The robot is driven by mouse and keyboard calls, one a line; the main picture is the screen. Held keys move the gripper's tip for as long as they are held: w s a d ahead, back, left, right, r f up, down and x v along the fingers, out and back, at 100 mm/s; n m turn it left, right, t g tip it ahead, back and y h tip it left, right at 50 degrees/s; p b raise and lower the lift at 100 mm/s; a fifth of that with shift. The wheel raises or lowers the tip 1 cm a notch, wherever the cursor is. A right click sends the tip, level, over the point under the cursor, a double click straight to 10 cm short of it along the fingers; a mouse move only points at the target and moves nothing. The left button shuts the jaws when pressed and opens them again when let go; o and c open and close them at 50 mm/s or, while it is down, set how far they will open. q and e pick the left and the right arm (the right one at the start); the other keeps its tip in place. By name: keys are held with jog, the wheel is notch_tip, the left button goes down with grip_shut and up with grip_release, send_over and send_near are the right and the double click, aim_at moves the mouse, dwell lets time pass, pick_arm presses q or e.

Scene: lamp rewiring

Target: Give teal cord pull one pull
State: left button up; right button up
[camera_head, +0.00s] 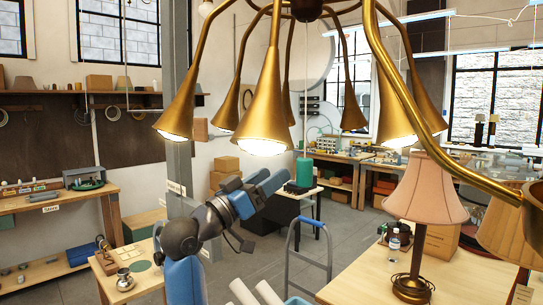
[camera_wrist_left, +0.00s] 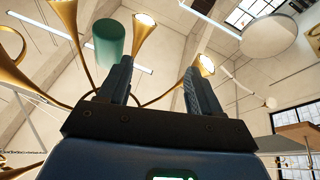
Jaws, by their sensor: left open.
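The teal cord pull (camera_head: 305,171) is a small cylinder hanging upright on a thin cord below the brass chandelier (camera_head: 268,90). It also shows in the left wrist view (camera_wrist_left: 109,43), up and to the left, beyond the fingers. My left gripper (camera_head: 264,184) is raised, just left of the pull and slightly lower in the head view. In the left wrist view the gripper (camera_wrist_left: 157,72) has its two dark fingers apart with nothing between them. The pull appears outside the gap, near the left finger. My right gripper is in neither view.
Brass chandelier arms and horn shades, some lit, hang around and above the pull.

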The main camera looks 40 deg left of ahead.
aim_at(305, 167)
pick_arm(q)
jog(key=s+d+r+m+g, duration=0.1)
jog(key=d+r+m+g+h+p, duration=0.1)
jog(key=d+g, duration=0.1)
jog(key=s+d+r+m+g+h+p, duration=0.1)
jog(key=d+m+g, duration=0.1)
jog(key=shift+s+r, duration=0.3)
jog(key=shift+s, duration=0.05)
jog(key=shift+p+x, duration=1.6)
jog(key=shift+x, duration=1.45)
jog(key=shift+f, duration=0.2)
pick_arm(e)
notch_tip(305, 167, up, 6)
pick_arm(q)
jog(key=c, duration=1)
